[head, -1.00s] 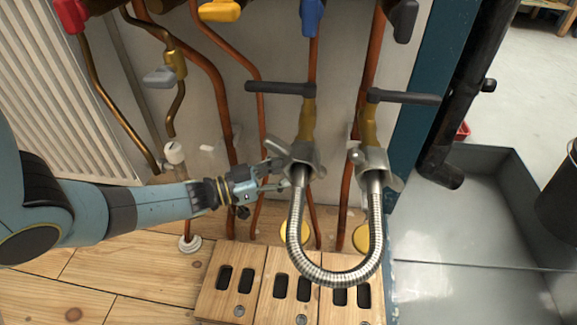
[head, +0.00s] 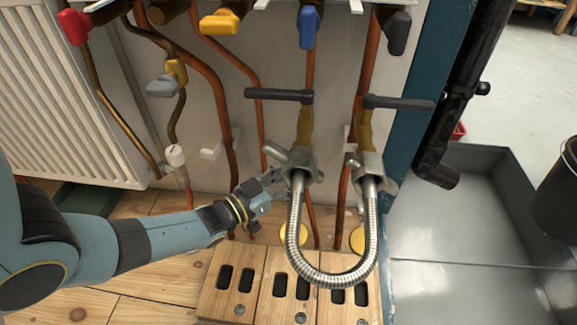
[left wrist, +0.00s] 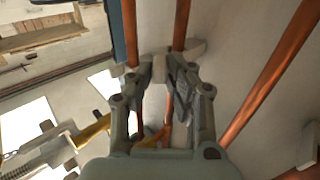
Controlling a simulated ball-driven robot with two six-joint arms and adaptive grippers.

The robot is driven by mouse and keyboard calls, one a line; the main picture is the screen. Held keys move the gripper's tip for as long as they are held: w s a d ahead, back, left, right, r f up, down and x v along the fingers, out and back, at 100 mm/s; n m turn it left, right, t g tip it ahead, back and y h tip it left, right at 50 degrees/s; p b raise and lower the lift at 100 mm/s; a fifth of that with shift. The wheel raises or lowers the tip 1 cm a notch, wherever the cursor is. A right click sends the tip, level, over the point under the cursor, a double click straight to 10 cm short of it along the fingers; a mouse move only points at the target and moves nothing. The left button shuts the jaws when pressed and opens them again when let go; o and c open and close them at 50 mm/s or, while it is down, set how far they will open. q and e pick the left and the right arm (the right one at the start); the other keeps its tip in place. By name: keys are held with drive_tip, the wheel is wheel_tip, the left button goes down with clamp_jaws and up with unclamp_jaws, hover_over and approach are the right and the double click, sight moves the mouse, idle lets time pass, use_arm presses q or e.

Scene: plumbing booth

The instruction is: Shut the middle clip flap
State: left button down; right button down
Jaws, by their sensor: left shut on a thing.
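My left gripper (head: 280,176) reaches up and right to the wall pipes, beside the left hose end. In the left wrist view my left gripper (left wrist: 160,80) has its fingertips close together at a pale clip piece (left wrist: 160,68), which seems to be the middle clip's flap. It is shut on this piece. Whether the flap is fully closed cannot be told. In the head view the gripper and hose fittings hide this clip. Another pale clip (head: 213,152) sits on a copper pipe at left, and one more (head: 350,136) shows at right. My right gripper is not in view.
A braided metal hose (head: 335,278) loops between two valves with dark lever handles (head: 280,95), close right of my gripper. Wooden blocks with slots (head: 232,285) stand below. A radiator (head: 70,110) is at left, a grey tray (head: 470,225) at right.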

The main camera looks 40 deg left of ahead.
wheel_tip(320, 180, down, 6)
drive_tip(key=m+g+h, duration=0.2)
use_arm(q)
drive_tip(key=d+n+y, duration=0.1)
drive_tip(key=n+y, duration=0.2)
drive_tip(key=y, duration=0.1)
drive_tip(key=w+n+g+y, duration=0.1)
drive_tip(key=n+y, duration=0.2)
drive_tip(key=y, duration=0.2)
drive_tip(key=w+d+n+g+y, duration=0.1)
drive_tip(key=n+y, duration=0.2)
drive_tip(key=y, duration=0.1)
drive_tip(key=shift+w+d+y, duration=0.15)
drive_tip(key=shift+d+y, duration=0.15)
drive_tip(key=shift+d, duration=0.05)
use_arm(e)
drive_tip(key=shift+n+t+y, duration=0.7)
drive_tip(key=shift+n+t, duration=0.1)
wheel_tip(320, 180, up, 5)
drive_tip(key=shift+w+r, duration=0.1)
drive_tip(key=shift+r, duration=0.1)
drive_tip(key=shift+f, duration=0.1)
use_arm(q)
drive_tip(key=c, duration=1.3)
unclamp_jaws()
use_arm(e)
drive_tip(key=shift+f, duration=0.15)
